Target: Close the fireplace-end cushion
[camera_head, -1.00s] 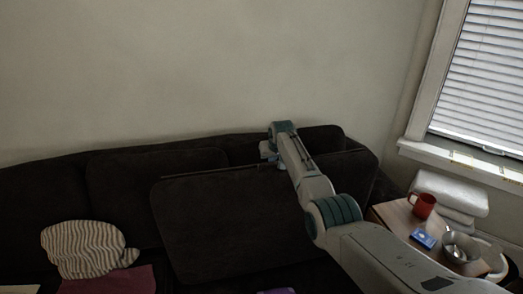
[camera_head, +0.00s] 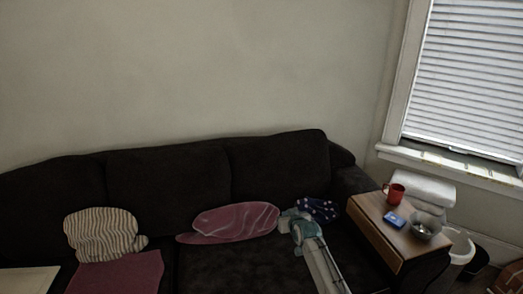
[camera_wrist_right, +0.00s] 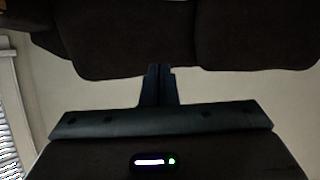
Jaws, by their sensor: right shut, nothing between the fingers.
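The dark brown sofa's right seat cushion (camera_head: 235,272) lies flat in the head view, below the right backrest (camera_head: 280,175). I cannot tell from the frames which end is the fireplace end; no fireplace shows. My right gripper (camera_head: 288,214) is shut and empty above the back part of the seat, between a pink cushion (camera_head: 235,222) and a navy patterned cushion (camera_head: 318,209). Its closed fingers (camera_wrist_right: 160,84) show in the right wrist view, pointing toward dark upholstery (camera_wrist_right: 110,35); contact cannot be told. My left gripper is not in view.
A wooden side table (camera_head: 370,225) at the sofa's right end holds a red mug (camera_head: 394,193), a blue box (camera_head: 392,219) and a metal bowl (camera_head: 424,226). A striped cushion (camera_head: 100,233) and a dark pink cloth (camera_head: 120,273) lie at the left.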

